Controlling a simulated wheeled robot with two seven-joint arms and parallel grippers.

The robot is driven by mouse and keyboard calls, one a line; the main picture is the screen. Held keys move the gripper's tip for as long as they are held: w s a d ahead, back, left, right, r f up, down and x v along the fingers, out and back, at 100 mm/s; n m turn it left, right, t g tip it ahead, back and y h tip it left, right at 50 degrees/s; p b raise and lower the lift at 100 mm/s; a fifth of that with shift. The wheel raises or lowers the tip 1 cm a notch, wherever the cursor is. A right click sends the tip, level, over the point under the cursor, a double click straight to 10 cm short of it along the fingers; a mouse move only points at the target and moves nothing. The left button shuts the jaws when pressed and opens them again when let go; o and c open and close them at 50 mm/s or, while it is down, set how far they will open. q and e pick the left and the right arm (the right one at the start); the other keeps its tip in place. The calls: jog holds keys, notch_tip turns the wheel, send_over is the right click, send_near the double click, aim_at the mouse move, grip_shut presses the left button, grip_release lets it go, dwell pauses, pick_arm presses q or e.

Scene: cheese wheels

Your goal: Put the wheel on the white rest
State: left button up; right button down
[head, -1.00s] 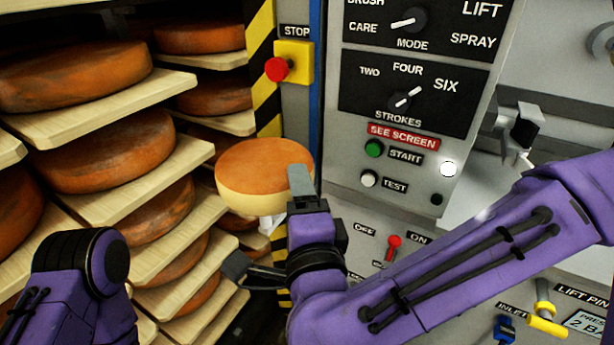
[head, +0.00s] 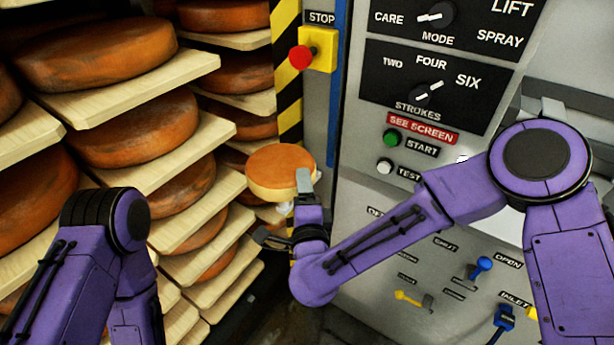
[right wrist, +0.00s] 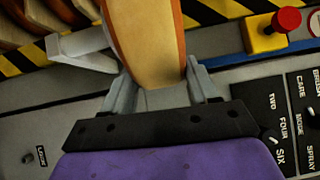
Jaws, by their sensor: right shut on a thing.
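A small cheese wheel (head: 280,170) with an orange top and pale side is held in my right gripper (head: 304,185). It lies nearly flat in the air between the racks and the machine. In the right wrist view the wheel (right wrist: 148,40) sits between the two grey fingers of the gripper (right wrist: 163,90). A pale white piece (right wrist: 82,48), probably the white rest, shows beside the wheel there, and I cannot tell whether they touch. In the head view only a bit of white (head: 284,208) shows below the wheel. My left arm is at lower left; its gripper is out of view.
Wooden shelves (head: 150,70) with large brown wheels (head: 130,130) fill the left. A grey machine panel (head: 430,160) with knobs and buttons stands on the right. A yellow-black striped post (head: 288,100) and a red stop button (head: 301,57) are behind the wheel.

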jog(key=shift+c, duration=1.4)
grip_release()
jog(key=shift+s+f, duration=0.1)
jog(key=shift+f, duration=0.05)
jog(key=s+b, duration=0.4)
jog(key=s, duration=0.8)
jog(key=shift+d+f, duration=0.15)
jog(key=shift+d, duration=0.25)
